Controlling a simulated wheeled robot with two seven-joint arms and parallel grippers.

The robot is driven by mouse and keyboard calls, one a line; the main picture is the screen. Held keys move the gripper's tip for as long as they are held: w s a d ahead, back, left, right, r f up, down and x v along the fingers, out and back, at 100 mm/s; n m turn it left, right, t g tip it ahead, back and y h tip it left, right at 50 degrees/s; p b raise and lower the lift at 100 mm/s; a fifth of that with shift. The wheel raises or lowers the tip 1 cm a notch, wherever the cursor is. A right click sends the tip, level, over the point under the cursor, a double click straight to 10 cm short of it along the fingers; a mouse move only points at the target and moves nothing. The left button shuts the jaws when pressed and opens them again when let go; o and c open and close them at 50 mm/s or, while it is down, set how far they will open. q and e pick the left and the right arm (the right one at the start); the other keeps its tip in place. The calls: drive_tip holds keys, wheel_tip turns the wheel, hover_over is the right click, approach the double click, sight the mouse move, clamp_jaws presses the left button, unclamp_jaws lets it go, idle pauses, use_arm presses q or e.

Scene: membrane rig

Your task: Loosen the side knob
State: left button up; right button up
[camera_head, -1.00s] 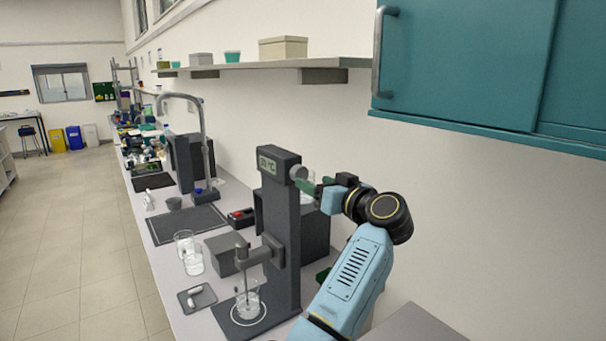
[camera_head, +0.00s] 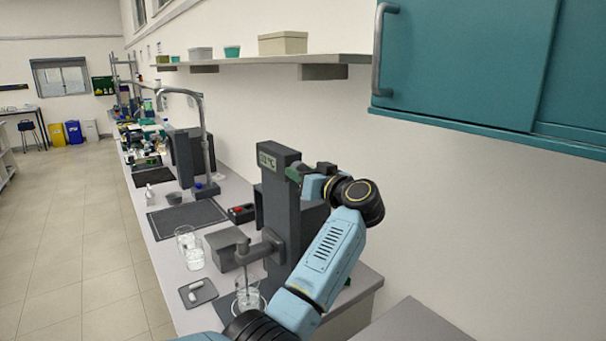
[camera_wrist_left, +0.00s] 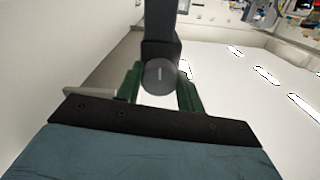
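The side knob (camera_wrist_left: 160,76) is a round grey disc on the column's side. My right gripper is in neither view.
A beaker (camera_head: 248,296) stands at the foot of the stand under its side arm (camera_head: 262,248). A grey box (camera_head: 232,246), more beakers (camera_head: 194,258) and a small tray (camera_head: 198,294) are to its left. A shelf (camera_head: 265,62) and a teal cabinet (camera_head: 470,65) hang above.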

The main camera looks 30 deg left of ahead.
use_arm(q)
drive_tip(key=shift+c, duration=0.9)
drive_tip(key=n, duration=1.7)
drive_tip(key=shift+w, duration=0.1)
drive_tip(key=shift+n+b, duration=0.3)
drive_tip(key=shift+b, duration=0.05)
drive_tip(key=o, duration=1)
